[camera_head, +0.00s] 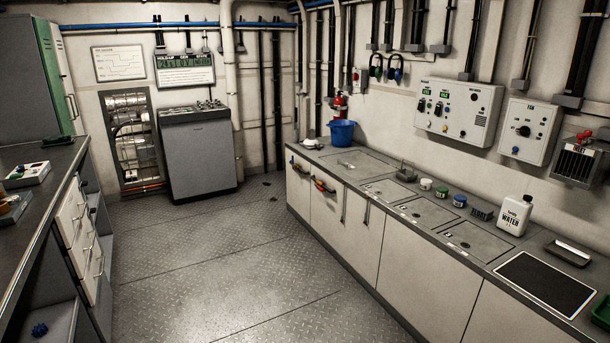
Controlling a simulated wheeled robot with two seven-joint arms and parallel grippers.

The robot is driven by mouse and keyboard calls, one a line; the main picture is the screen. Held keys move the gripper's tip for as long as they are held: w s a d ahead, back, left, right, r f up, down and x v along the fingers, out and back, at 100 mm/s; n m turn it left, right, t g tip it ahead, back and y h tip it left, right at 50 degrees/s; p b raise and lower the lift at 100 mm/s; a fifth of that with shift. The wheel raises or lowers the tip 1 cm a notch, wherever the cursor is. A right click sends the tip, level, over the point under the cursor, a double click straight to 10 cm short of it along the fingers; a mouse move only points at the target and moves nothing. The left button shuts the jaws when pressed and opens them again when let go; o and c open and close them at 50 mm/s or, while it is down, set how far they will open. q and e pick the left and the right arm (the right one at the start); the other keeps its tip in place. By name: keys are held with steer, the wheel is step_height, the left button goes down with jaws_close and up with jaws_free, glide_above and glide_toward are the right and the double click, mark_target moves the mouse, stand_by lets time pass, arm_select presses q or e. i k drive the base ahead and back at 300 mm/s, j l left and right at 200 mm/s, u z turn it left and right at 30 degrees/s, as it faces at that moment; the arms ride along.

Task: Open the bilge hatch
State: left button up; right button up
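I cannot tell for certain which panel is the bilge hatch. The tread-plate floor (190,255) has straight seams across it, and small dark marks lie near the back wall. Several flat grey lids are set into the right-hand counter: a larger one (357,164) at the far end, then smaller ones (393,190), (428,211) and (472,241) towards me. All these lids look shut and flush. Neither of my grippers is in view.
A blue bucket (343,133), small jars (442,192), a white water jug (515,214) and a black mat (545,283) stand along the right counter. A grey cabinet (198,154) stands at the back. A left bench (30,215) has drawers. The floor between is clear.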

mark_target(357, 165)
steer(key=i, duration=2.4)
steer(key=i+z, duration=0.1)
steer(key=i, duration=0.35)
steer(key=i+j+z, duration=0.1)
steer(key=i, duration=0.4)
steer(key=i+j+z, duration=0.1)
steer(key=i, duration=0.35)
steer(key=i+j+z, duration=0.1)
steer(key=i, duration=0.35)
